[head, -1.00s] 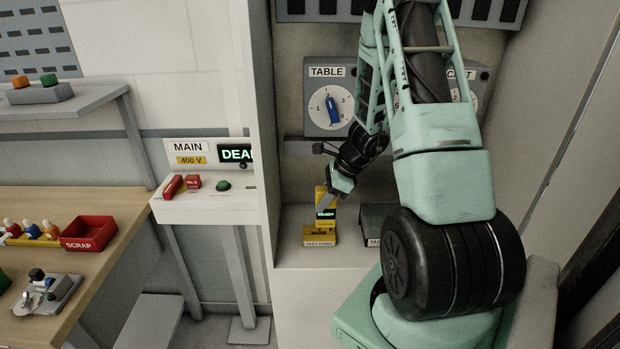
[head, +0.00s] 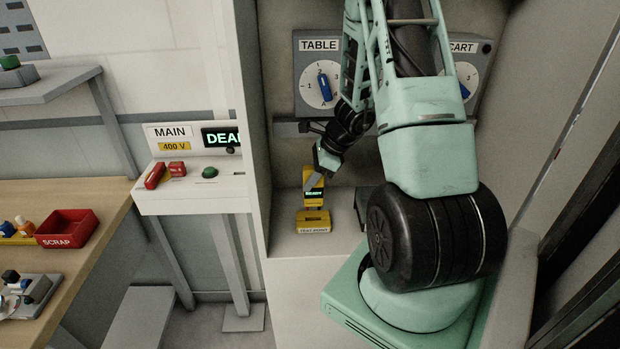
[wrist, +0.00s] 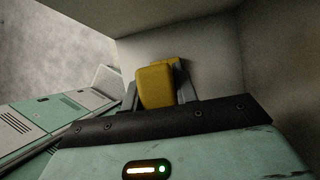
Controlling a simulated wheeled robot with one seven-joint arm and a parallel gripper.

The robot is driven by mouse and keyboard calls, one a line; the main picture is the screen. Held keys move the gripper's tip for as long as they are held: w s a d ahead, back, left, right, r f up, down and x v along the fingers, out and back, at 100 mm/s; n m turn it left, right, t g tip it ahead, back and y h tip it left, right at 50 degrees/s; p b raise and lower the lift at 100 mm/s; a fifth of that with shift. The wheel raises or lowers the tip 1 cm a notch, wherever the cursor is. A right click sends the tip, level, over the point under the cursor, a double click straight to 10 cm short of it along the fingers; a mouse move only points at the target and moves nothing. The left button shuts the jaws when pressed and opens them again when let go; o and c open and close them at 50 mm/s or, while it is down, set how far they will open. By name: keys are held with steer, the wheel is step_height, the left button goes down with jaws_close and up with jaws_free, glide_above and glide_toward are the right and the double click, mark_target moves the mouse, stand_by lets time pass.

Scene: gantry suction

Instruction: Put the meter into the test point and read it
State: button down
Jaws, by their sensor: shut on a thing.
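The yellow meter (head: 314,182) has a small dark screen with green text that seems to say "READY". My gripper (head: 318,171) is shut on it. The wrist view shows the yellow meter (wrist: 156,86) between the two grey fingers. The yellow test point (head: 313,221), a block with a label on its front, stands on the pale cabinet floor. The meter is upright above the test point, near its back. I cannot tell whether the two touch. The lower end of the meter is hard to make out.
TABLE (head: 318,88) and CART (head: 467,75) dials are on the cabinet's back wall. A MAIN panel (head: 190,201) with a "DEAD" display (head: 222,138) stands left of the cabinet wall. The bench at left holds a red SCRAP bin (head: 68,229). A dark block (head: 363,197) stands right of the test point.

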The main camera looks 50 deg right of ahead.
mark_target(311, 194)
steer(key=shift+f+b, duration=0.75)
steer(key=shift+f, duration=0.4)
steer(key=shift+f+b, duration=1.75)
steer(key=shift+f, duration=0.05)
steer(key=c, duration=1)
jaws_free()
steer(key=shift+r, duration=0.15)
steer(key=shift+r, duration=0.1)
steer(key=v, duration=1.7)
steer(key=shift+s+d+r+b, duration=0.1)
steer(key=shift+d+b, duration=0.05)
steer(key=shift+b, duration=0.25)
